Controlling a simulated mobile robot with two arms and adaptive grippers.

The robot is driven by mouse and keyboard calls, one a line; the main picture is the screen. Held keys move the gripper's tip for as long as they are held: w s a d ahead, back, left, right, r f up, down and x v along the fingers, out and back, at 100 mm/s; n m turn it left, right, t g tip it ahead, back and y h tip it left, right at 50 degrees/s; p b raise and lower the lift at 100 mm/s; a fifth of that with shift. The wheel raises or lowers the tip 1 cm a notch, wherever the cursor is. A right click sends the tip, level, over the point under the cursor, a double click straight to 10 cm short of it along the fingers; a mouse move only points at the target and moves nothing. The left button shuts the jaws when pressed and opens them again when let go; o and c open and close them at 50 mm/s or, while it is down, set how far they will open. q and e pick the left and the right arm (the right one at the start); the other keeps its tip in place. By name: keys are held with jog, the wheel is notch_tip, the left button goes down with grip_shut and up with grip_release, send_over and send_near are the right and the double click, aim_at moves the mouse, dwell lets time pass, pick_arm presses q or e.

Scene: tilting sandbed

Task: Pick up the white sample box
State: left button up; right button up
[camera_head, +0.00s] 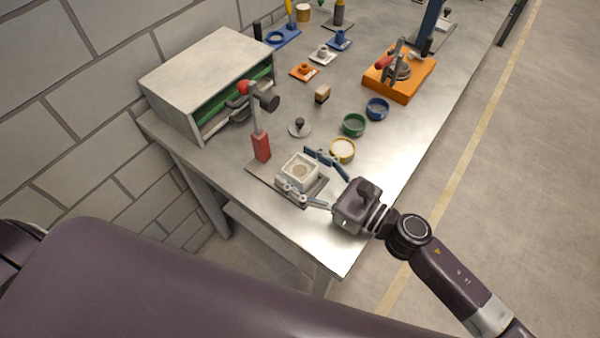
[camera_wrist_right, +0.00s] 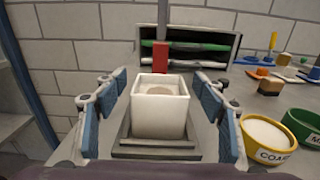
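The white sample box (camera_head: 299,170) is an open-topped square box with pale material inside. It sits on a grey plate (camera_head: 262,173) near the front of the table. In the right wrist view the white sample box (camera_wrist_right: 160,108) stands upright in the middle of the picture. My right gripper (camera_head: 305,174) is open, with one blue-padded finger on each side of the box. In the right wrist view the fingers of the right gripper (camera_wrist_right: 160,115) show gaps to both box walls, so they look apart from it. My left gripper does not show.
A red block with a lever (camera_head: 261,147) stands just behind the box. Yellow (camera_head: 342,150), green (camera_head: 353,125) and blue (camera_head: 377,108) round dishes lie to the right. A grey cabinet (camera_head: 205,75) stands against the wall. The table's front right corner (camera_head: 340,255) is bare.

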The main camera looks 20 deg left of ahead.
jog(key=c, duration=1.2)
jog(key=shift+c, duration=1.2)
jog(key=shift+r, duration=0.15)
